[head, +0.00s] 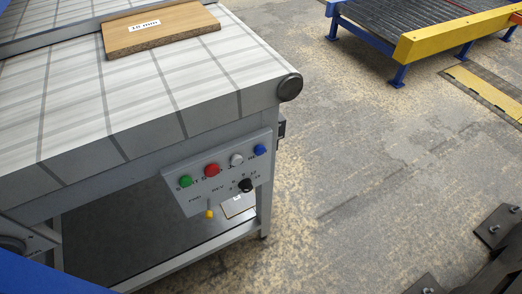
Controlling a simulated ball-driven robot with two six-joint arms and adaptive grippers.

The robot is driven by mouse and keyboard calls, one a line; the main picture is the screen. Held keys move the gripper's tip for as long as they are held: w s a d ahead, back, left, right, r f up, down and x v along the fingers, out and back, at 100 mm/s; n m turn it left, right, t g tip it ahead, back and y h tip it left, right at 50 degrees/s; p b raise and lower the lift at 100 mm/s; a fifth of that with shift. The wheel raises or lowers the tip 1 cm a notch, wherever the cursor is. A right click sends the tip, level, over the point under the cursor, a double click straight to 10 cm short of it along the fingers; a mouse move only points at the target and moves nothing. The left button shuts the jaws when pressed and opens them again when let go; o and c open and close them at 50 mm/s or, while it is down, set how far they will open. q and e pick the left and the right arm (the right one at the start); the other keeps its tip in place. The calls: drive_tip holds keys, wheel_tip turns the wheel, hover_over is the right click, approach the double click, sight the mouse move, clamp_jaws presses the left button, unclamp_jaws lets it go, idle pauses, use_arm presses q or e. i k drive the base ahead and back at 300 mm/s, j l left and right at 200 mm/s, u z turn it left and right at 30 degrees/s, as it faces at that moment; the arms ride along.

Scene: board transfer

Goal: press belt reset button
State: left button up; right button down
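A grey control panel (220,168) hangs on the near side of the belt table. It carries a green button (185,181), a red button (211,170), a white button (237,160) and a blue button (259,150). The lettering by them is small and partly hidden; by the blue one I can make out only something like "RE". Below are a black knob (245,185) and a yellow-tipped switch (209,214). Nothing touches the panel. Neither of my grippers is in view.
A brown board (170,31) labelled "10 mm" lies on the striped belt (100,100). A yellow-and-blue roller frame (440,38) stands at the upper right. Dark bolted plates (497,226) sit at the lower right. The floor (370,180) between is clear.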

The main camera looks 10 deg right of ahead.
sight(260, 149)
drive_tip(key=k+j+u, duration=0.15)
drive_tip(key=k, duration=0.35)
drive_tip(key=k+j+u, duration=0.1)
drive_tip(key=k+j, duration=0.15)
drive_tip(key=k, duration=0.25)
drive_tip(key=k+j+u, duration=0.1)
drive_tip(key=i+j, duration=0.2)
drive_tip(key=i, duration=0.2)
